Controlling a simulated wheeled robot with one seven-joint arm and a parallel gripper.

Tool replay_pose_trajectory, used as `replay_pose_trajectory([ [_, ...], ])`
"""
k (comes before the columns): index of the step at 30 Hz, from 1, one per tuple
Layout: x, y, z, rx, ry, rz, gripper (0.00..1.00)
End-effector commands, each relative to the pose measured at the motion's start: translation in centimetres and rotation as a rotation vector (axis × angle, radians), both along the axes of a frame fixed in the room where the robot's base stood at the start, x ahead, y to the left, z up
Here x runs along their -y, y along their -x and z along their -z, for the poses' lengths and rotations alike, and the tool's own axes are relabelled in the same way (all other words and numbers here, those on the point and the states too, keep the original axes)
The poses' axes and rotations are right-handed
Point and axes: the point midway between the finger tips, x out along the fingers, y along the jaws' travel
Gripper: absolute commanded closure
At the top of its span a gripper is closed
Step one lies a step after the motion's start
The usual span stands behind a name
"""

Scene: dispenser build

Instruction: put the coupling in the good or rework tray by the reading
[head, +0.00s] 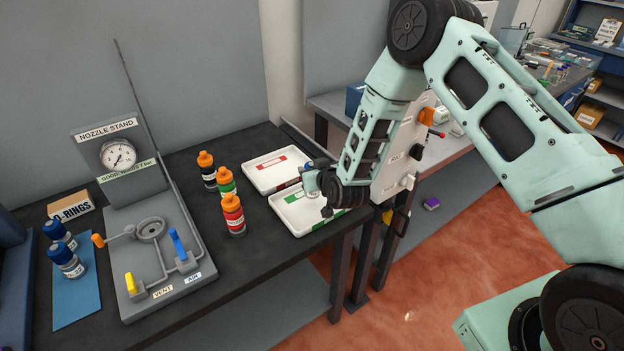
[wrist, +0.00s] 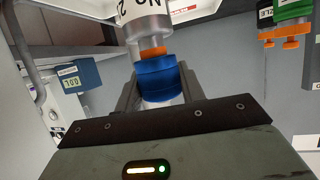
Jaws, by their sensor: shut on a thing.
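My gripper (head: 312,180) is shut on the coupling in the wrist view (wrist: 157,75), which has a blue grip, an orange ring and a silver body with a partly cut-off "No" label. In the head view my gripper hangs over or beside the white tray with the green label (head: 288,221) and hides part of it. The white tray with the red label (head: 262,183) lies just behind. The nozzle stand (head: 150,250) is at the left. Its gauge (head: 118,155) has a needle pointing toward the lower left; the numbers are too small to read surely. The plate below begins "GOOD".
Three orange-capped bottles stand between stand and trays: black (head: 208,172), green (head: 226,184) and red (head: 234,215). Two blue-topped pieces (head: 66,260) are on a blue mat (head: 78,305). An O-rings box (head: 70,208) lies behind. The table's front edge is close to the green-labelled tray.

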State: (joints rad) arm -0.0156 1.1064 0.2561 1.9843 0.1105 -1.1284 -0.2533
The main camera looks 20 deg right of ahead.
Motion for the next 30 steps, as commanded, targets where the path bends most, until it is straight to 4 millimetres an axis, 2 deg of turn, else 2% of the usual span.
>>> replay_pose_trajectory([
  [10, 0.0, 0.0, 3.5, 0.001, 0.0, 0.0, 1.0],
  [24, 0.0, 0.0, 4.5, 0.003, 0.0, 0.0, 1.0],
  [25, 0.0, 0.0, 4.4, 0.0, 0.0, 0.0, 0.53],
  [27, 0.0, 0.0, 4.4, 0.0, 0.0, 0.0, 0.39],
  [30, 0.0, 0.0, 4.4, 0.0, 0.0, 0.0, 0.39],
])
